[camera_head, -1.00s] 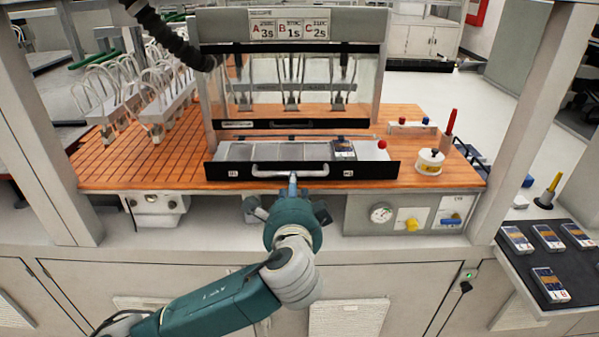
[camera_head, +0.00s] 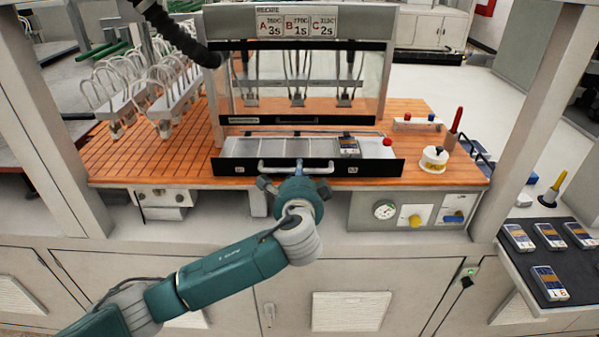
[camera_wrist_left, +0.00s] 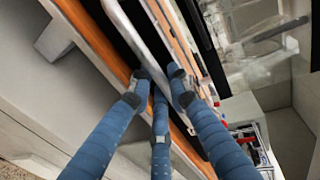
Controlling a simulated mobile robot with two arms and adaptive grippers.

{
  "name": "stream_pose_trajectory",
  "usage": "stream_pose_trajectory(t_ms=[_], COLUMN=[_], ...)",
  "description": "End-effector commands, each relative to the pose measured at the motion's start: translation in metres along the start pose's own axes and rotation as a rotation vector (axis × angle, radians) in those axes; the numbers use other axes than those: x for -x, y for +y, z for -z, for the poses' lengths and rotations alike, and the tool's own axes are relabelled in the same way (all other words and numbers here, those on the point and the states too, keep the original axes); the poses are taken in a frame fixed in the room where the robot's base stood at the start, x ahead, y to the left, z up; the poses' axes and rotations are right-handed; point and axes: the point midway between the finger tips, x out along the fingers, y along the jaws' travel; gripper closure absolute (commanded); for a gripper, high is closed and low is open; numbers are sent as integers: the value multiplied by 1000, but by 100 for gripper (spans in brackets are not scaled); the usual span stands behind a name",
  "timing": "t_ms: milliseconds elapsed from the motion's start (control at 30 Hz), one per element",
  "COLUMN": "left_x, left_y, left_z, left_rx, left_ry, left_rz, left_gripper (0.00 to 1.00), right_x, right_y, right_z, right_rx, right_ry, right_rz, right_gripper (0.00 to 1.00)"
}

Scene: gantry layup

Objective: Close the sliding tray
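The sliding tray (camera_head: 266,146) is drawn out toward me under the clear-windowed frame on the wooden bench, with a black front panel. Its pale bar handle (camera_head: 276,168) runs across that panel and also shows in the left wrist view (camera_wrist_left: 139,36). One small device (camera_head: 348,147) lies in the tray's right part. My left gripper (camera_wrist_left: 158,78) is at the middle of the handle, its blue fingertips around or just beside the bar; whether they press on it I cannot tell. In the head view the fingertips are largely hidden behind my wrist. My right gripper is out of view.
A red button (camera_head: 387,142) sits beside the tray's right end, and a white round container (camera_head: 434,159) stands farther right. A dark mat (camera_head: 579,269) with several devices lies at the right. Gantry posts flank the bench. Cabinets are below.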

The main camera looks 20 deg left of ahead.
Motion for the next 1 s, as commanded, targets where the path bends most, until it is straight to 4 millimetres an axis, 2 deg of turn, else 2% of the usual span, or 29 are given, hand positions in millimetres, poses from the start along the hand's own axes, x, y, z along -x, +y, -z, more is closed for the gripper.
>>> stream_pose_trajectory(t_ms=[200,300,367,700,833,1000], left_x=[0,-8,-19,-113,-134,-144], left_y=[0,-1,-3,-23,-27,-31], left_z=[0,0,0,0,0,0], left_rx=[0,0,1,3,2,2], left_ry=[0,-1,-2,-4,-1,1], left_rz=[1,1,3,6,3,2], left_gripper=[100,100,100,100,100,100], right_x=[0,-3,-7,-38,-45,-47], right_y=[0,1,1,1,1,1], right_z=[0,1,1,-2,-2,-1], right_rx=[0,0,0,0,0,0], right_ry=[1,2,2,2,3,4], right_rz=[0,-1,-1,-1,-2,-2], right_gripper=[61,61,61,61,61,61])
